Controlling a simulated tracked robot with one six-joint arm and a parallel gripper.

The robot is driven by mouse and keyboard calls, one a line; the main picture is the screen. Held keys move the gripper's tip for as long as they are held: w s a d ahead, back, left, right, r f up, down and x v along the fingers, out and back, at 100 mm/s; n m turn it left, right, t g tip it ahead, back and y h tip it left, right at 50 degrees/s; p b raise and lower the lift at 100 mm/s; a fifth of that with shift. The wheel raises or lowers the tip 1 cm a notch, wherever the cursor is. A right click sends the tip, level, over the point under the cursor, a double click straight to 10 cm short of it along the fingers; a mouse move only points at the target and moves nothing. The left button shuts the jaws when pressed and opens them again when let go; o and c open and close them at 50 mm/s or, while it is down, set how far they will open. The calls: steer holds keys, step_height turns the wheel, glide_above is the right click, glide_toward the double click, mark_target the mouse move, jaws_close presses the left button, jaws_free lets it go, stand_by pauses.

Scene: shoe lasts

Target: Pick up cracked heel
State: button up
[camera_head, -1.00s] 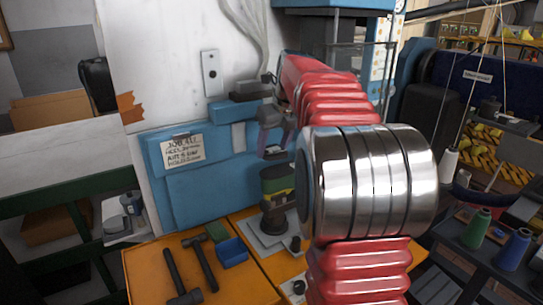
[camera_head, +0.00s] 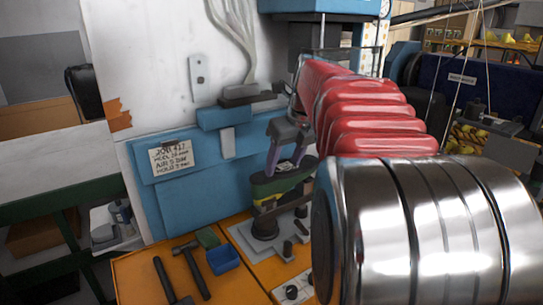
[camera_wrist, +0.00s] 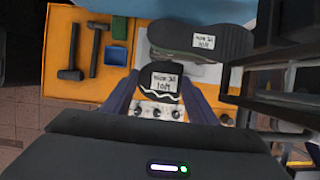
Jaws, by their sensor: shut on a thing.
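In the wrist view, the cracked heel (camera_wrist: 160,78) is a black block with a white label and a pale zigzag line across it. My gripper (camera_wrist: 162,82) is shut on it, one blue-purple finger on each side. A larger dark sole-shaped piece (camera_wrist: 228,45) with its own label lies just beyond it. In the head view, my gripper (camera_head: 290,160) reaches down to a dark, green-banded shape (camera_head: 268,190) on a grey fixture (camera_head: 250,240). The heel cannot be told apart clearly there.
An orange bench (camera_head: 145,275) carries hammers (camera_head: 190,265), a blue bin (camera_head: 222,259) and a knobbed panel (camera_head: 292,292). A blue machine panel (camera_head: 195,195) with a job card stands close behind the fixture. Dark shelving (camera_wrist: 285,75) stands at the right in the wrist view.

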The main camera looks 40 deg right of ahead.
steer(key=s, duration=0.9)
steer(key=shift+a, duration=0.25)
